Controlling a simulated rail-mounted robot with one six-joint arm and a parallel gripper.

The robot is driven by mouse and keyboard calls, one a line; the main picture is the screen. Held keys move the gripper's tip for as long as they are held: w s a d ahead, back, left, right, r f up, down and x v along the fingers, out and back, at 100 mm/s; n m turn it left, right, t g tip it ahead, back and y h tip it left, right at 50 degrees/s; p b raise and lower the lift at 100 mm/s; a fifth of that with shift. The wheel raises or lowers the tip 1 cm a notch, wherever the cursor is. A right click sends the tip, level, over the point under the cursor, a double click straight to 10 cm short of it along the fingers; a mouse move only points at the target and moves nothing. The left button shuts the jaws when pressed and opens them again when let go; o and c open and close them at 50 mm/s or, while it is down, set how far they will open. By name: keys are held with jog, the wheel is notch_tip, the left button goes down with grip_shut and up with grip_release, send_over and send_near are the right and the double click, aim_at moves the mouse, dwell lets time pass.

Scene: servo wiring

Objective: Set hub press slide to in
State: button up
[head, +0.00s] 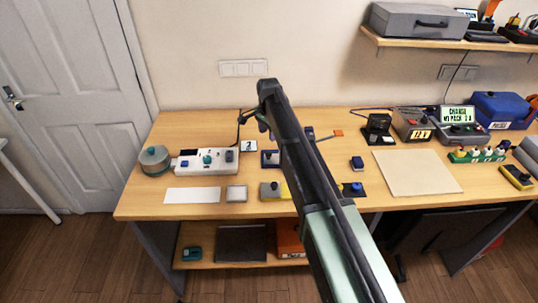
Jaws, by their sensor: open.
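My dark arm crosses the middle of the head view from the lower right. My gripper (241,121) is at its far end, small and dark, above the back left of the bench, apart from the things below; it is open and appears empty. No part is clearly marked as the hub press slide.
A white panel with knobs (207,168) and a round grey-green pot (154,159) stand at the left of the wooden bench (155,204). A pale mat (416,173) lies at right, with instruments and a blue toolbox (503,109) behind. A shelf (455,43) overhangs the back right.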

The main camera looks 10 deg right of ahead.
aim_at(268, 153)
notch_tip(268, 153, down, 11)
jog(key=b, duration=1.1)
jog(key=shift+f, duration=0.1)
jog(key=shift+r, duration=0.2)
grip_shut()
